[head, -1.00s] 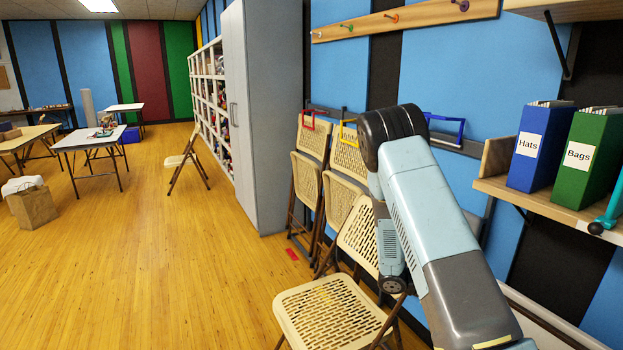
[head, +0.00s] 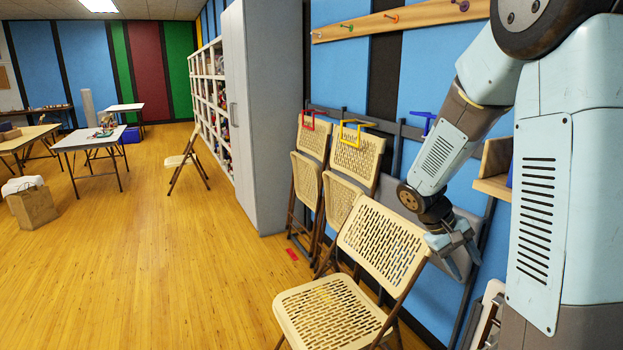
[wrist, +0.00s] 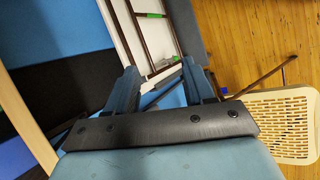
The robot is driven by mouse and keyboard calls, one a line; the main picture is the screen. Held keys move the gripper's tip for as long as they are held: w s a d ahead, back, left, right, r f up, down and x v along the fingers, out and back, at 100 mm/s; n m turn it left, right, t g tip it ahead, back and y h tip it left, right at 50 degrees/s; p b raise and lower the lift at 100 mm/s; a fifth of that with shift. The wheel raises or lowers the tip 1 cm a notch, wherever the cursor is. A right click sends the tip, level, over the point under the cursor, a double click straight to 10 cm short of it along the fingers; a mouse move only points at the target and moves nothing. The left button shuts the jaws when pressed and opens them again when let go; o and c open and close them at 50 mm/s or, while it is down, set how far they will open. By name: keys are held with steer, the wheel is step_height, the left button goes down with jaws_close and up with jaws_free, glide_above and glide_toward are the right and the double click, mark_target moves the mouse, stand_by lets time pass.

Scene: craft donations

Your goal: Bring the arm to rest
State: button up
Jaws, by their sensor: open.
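My gripper (head: 463,266) hangs fingers down at the end of my arm, to the right of the beige folding chair's backrest in the head view. In the wrist view my gripper (wrist: 159,74) has its two blue fingers spread apart, with nothing between them. My arm is bent, with its large links filling the right side of the head view and hiding most of the wall shelf.
An unfolded beige chair (head: 335,312) stands close left of my gripper; its seat also shows in the wrist view (wrist: 283,122). Folded chairs (head: 308,175) hang along the blue wall beside a grey cabinet (head: 262,120). Open wooden floor lies to the left.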

steer(key=s+a+r+m+t+y, duration=0.1)
steer(key=s+a+r+t+y, duration=0.2)
steer(key=s+r, duration=0.5)
steer(key=s+a+r+t+y, duration=0.3)
steer(key=s+a+r+t, duration=0.2)
steer(key=s+a+r, duration=0.3)
steer(key=shift+s+a+r+m+y, duration=0.15)
steer(key=shift+s+r+m+y, duration=0.15)
steer(key=shift+r+m+y, duration=0.15)
